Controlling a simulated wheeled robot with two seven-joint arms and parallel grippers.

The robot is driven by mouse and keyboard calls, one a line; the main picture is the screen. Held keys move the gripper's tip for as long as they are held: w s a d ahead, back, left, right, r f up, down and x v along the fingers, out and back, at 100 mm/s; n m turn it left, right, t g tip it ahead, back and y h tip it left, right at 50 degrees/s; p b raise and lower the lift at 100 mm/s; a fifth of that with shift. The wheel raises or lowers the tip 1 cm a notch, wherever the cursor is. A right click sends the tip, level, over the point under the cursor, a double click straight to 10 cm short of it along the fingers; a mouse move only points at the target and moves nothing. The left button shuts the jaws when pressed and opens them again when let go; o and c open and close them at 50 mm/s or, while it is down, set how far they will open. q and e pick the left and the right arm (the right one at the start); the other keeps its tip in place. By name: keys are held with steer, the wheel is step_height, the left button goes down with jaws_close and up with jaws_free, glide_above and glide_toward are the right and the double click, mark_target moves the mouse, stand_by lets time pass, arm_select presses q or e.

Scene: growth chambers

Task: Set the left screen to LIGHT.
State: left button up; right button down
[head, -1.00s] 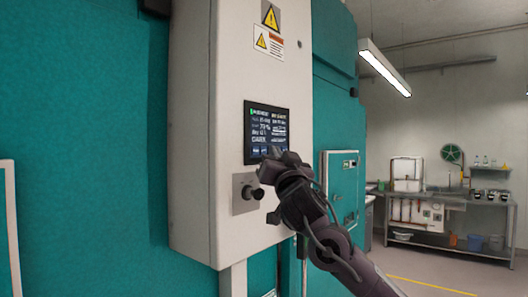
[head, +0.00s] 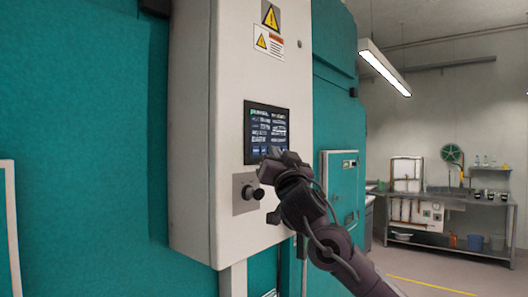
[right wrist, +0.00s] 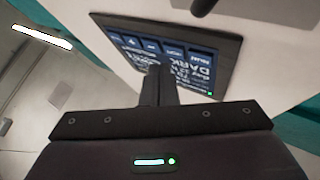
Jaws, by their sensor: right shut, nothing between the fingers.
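The screen (head: 267,131) is a dark panel with pale text, set in the front of a light grey control box. In the right wrist view the screen (right wrist: 197,62) appears tilted; the word DARK reads on it, with a row of blue buttons along one side. My right gripper (head: 268,168) is shut and empty at the screen's lower right edge. Its closed fingers (right wrist: 158,86) overlap the screen in the right wrist view and hide part of it. I cannot tell whether they touch the glass. My left gripper is not in view.
A black knob (head: 257,193) on a metal plate sticks out of the control box (head: 192,130) just below the screen. Warning labels (head: 270,28) are above. A teal cabinet wall surrounds the box. A metal workbench (head: 450,208) stands far right, with open floor before it.

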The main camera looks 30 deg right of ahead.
steer(key=shift+w, duration=0.1)
steer(key=shift+w+a, duration=0.2)
steer(key=shift+w, duration=0.1)
steer(key=shift+w, duration=0.25)
stand_by(0.8)
steer(key=shift+s, duration=0.1)
steer(key=shift+s+f, duration=0.1)
steer(key=shift+s, duration=0.05)
steer(key=shift+s+d+b, duration=0.2)
steer(key=shift+s+b, duration=0.15)
steer(key=shift+s, duration=0.05)
